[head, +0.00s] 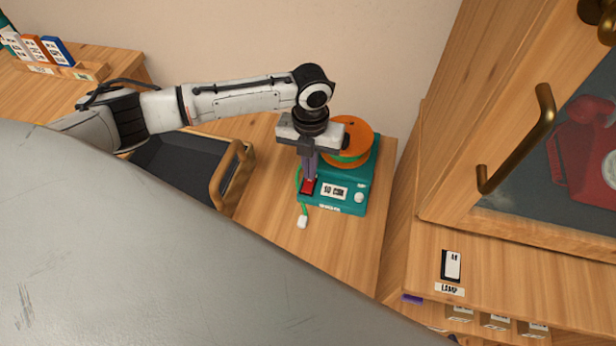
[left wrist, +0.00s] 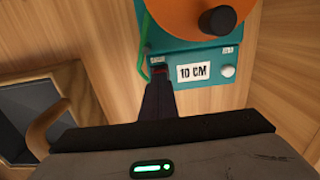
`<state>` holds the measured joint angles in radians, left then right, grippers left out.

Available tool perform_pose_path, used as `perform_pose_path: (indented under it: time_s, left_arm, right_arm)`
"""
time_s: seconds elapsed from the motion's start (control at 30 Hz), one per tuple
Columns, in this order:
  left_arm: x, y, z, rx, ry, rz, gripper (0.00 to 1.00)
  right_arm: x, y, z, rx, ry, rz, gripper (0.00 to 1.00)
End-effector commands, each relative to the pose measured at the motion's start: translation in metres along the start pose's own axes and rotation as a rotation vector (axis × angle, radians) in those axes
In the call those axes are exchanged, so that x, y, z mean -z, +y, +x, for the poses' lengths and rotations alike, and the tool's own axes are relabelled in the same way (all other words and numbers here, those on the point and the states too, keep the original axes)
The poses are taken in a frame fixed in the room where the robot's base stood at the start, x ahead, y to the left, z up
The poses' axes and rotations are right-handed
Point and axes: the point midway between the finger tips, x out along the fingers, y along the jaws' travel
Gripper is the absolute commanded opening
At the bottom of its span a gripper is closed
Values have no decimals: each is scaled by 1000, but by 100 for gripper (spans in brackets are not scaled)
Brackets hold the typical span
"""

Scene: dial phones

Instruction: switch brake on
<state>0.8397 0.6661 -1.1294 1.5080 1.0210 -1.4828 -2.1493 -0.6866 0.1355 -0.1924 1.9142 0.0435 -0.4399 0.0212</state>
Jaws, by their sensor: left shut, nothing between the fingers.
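A teal machine (head: 349,203) with an orange disc (head: 360,139) on top stands on the wooden table. Its front has a red switch (head: 308,187), a label reading "10 CM" (left wrist: 192,72) and a white knob (head: 359,197). My left gripper (head: 309,178) points down with its fingers shut and empty, at the red switch. In the left wrist view the fingertips (left wrist: 158,74) cover most of the switch, so I cannot tell its position or whether they touch it. My right gripper is not in view.
A dark tray (head: 170,165) with a wooden handle (head: 226,180) lies left of the machine. A green cord ends in a white plug (head: 302,222) in front. A wooden cabinet with a brass handle (head: 525,140) stands at the right, above a lamp switch (head: 451,266).

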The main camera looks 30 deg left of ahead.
Motion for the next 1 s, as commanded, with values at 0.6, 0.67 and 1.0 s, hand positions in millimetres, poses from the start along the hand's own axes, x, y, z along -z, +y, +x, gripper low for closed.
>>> perform_pose_path:
  time_s: [0.6,0.67,1.0]
  left_arm:
    - [0,0,2,0,0,0,0]
    - [0,0,2,0,0,0,0]
    - [0,0,8,0,0,0,0]
  right_arm:
    - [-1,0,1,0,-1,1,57]
    - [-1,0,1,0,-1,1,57]
    - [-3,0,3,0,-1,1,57]
